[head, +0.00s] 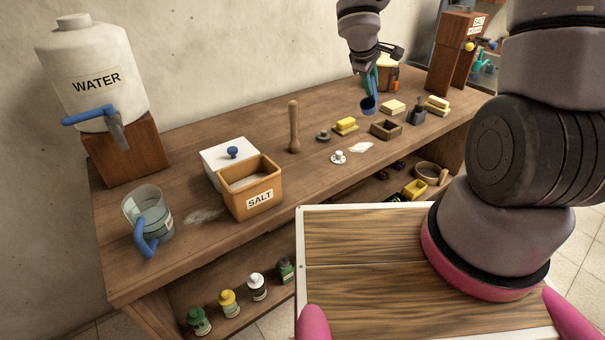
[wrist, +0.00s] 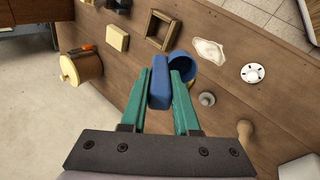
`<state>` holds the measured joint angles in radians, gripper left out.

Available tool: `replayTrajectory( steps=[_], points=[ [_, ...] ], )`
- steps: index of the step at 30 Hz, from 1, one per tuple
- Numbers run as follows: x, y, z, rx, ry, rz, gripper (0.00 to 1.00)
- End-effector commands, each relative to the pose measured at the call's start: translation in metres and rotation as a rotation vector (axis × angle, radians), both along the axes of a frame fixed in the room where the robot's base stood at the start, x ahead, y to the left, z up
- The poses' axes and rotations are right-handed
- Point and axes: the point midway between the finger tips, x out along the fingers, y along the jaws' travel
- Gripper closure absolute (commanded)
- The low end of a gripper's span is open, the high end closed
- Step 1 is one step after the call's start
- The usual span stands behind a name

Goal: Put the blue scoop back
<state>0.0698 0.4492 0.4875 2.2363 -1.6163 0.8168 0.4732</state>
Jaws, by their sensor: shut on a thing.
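The blue scoop (head: 368,105) hangs from my gripper (head: 374,76) above the back of the wooden table, in the head view. In the wrist view my gripper (wrist: 162,88) has its green fingers shut on the scoop's blue handle (wrist: 159,84), and the scoop's round cup (wrist: 182,68) shows beyond the right finger. The scoop looks held above the tabletop, clear of other things. An orange box labelled SALT (head: 250,190) stands open at the table's front left with pale contents. A white box with a blue knob (head: 229,160) stands behind it.
A water dispenser (head: 90,75) and a clear jug with a blue handle (head: 147,213) stand at the left. Several bottles (head: 229,302) stand on the lower shelf.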

Motion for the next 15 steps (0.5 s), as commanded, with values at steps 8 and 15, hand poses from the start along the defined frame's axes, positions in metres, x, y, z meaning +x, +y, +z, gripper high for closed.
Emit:
replayTrajectory(
  steps=[8, 15],
  points=[
    [-0.081, 0.115, -0.032, 0.305, 0.298, -0.198, 1.0],
    [-0.117, 0.172, -0.029, 0.424, 0.384, -0.263, 1.0]
  ],
)
